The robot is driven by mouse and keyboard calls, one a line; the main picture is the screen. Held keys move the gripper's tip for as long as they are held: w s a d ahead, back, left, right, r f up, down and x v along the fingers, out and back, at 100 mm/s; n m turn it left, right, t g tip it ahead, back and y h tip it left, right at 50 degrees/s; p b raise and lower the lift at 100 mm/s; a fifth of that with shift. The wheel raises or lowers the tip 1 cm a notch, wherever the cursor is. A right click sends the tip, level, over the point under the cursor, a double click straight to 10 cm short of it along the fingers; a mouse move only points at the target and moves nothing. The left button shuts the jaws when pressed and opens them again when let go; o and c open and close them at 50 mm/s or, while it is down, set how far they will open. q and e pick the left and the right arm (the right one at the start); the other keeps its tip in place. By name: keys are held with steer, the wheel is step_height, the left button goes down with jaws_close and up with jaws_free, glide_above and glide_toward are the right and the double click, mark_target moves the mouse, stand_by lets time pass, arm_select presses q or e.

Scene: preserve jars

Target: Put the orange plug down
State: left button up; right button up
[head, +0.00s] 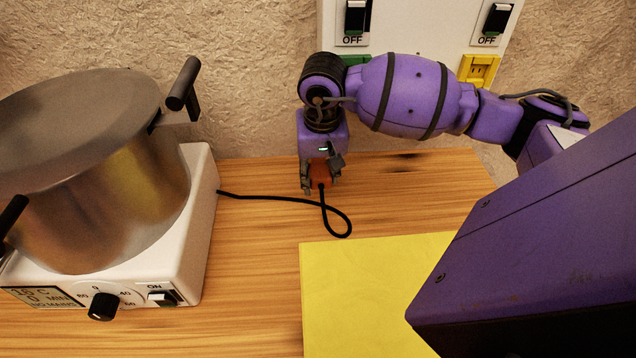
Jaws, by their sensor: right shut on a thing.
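The orange plug (320,173) is between the fingers of my right gripper (321,180), which is shut on it. The gripper points down at the wooden table (255,235), near the wall. A black cord (335,213) runs from the plug, makes a loop on the table and goes left to the white cooker base. I cannot tell whether the plug touches the table or is just above it. My left gripper is not in view.
A large metal pot (85,170) stands on the white cooker base (200,185) at the left. A yellow sheet (350,290) lies at the front centre. Behind, a wall panel has OFF switches (355,20), a yellow socket (478,70) and a partly hidden green one (356,60).

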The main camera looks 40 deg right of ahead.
mark_target(318, 197)
steer(key=shift+w+f, duration=0.2)
steer(key=f, duration=0.3)
steer(key=shift+w+f, duration=0.25)
steer(key=shift+f, duration=0.1)
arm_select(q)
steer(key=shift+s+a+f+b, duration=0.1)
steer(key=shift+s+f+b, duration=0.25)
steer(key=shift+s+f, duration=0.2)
arm_select(e)
steer(key=shift+f, duration=0.65)
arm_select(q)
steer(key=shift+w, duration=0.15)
arm_select(e)
steer(key=shift+s, duration=0.1)
steer(key=o, duration=1)
steer(key=shift+r, duration=0.1)
steer(key=o, duration=0.3)
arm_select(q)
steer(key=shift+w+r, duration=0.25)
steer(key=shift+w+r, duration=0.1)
arm_select(e)
steer(key=shift+r, duration=0.1)
